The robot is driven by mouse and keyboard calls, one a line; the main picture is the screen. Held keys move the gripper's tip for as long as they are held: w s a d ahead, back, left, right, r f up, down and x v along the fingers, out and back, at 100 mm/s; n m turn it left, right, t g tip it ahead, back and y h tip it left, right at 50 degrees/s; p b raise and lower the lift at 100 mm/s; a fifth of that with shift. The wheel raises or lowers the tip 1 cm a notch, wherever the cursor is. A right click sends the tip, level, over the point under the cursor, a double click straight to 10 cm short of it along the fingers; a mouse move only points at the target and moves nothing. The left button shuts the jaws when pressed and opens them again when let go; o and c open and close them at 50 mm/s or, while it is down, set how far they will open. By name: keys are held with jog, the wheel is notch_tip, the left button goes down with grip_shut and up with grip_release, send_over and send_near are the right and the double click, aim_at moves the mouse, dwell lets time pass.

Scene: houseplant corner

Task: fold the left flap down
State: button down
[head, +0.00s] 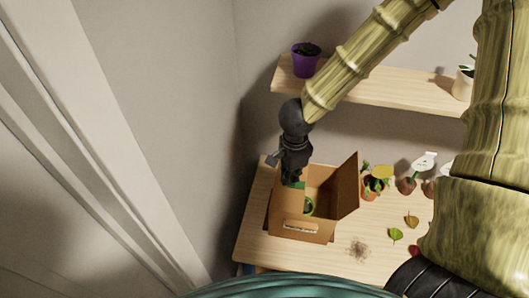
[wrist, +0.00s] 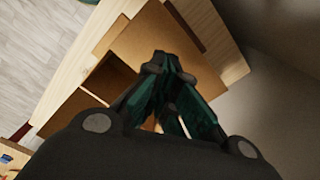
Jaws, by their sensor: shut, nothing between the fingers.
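An open cardboard box (head: 302,228) stands on the table near its left end. Its right flap (head: 347,186) stands up, leaning outward. The left flap (head: 287,208) looks like a tan panel lying inward over the left part of the opening. In the wrist view this left flap (wrist: 142,38) is a broad panel beside the dark opening. My gripper (head: 291,183) points down at the left flap, fingers together and empty; its green fingers in the wrist view (wrist: 165,65) overlap the flap. I cannot tell whether they touch it. A green plant (head: 309,205) shows inside the box.
Small potted plants (head: 377,180) and loose leaves (head: 395,234) are right of the box on the wooden table (head: 345,256). A shelf (head: 375,97) with a purple pot (head: 306,60) is above. The wall is close on the left.

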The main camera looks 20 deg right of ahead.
notch_tip(320, 180, up, 8)
jog(key=p, duration=0.1)
dwell(1.0)
dwell(0.5)
